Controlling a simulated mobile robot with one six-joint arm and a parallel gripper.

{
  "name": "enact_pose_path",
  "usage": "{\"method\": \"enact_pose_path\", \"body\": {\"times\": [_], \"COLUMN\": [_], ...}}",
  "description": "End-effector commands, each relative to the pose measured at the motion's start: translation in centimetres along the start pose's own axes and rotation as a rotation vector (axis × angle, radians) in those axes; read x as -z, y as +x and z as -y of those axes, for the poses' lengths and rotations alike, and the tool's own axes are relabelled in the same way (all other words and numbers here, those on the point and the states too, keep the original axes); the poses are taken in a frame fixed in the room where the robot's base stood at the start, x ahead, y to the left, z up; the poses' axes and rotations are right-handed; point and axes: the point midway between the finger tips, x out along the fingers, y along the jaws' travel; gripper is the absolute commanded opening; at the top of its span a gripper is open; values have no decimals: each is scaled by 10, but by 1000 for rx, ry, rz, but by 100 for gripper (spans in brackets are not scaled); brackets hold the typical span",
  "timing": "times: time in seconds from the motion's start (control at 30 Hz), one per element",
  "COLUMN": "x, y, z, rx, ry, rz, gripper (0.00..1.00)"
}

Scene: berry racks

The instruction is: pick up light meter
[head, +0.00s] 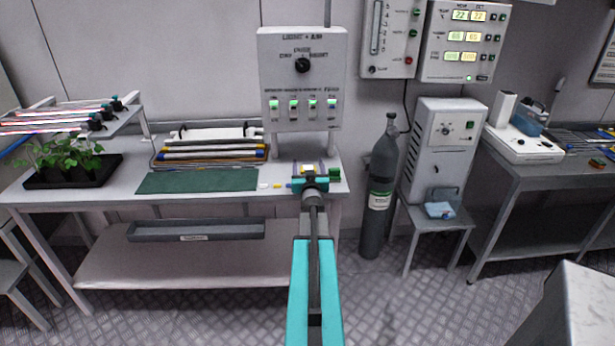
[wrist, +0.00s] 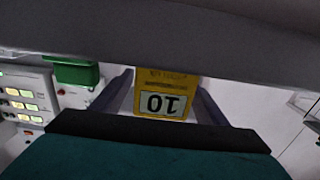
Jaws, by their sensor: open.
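In the wrist view my gripper (wrist: 163,104) is open, with one dark finger on each side of the meter. Gaps show between the fingers and the meter. The meter's far end is hidden by the dark bar across the wrist view.
A green box (head: 335,174) stands close on the right; it also shows in the wrist view (wrist: 76,72). A control panel (head: 302,80) rises behind. A green mat (head: 198,181) and small items lie left. A gas cylinder (head: 381,190) stands right of the bench (head: 110,198).

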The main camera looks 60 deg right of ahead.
Motion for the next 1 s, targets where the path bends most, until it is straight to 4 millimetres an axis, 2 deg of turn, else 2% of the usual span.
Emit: {"method": "enact_pose_path", "body": {"times": [0.5,0.7,0.8,1.0], "x": [0,0,0,0], "y": [0,0,0,0], "z": [0,0,0,0], "rx": [0,0,0,0], "ry": [0,0,0,0], "rz": [0,0,-1,0], "gripper": [67,33,20,20]}}
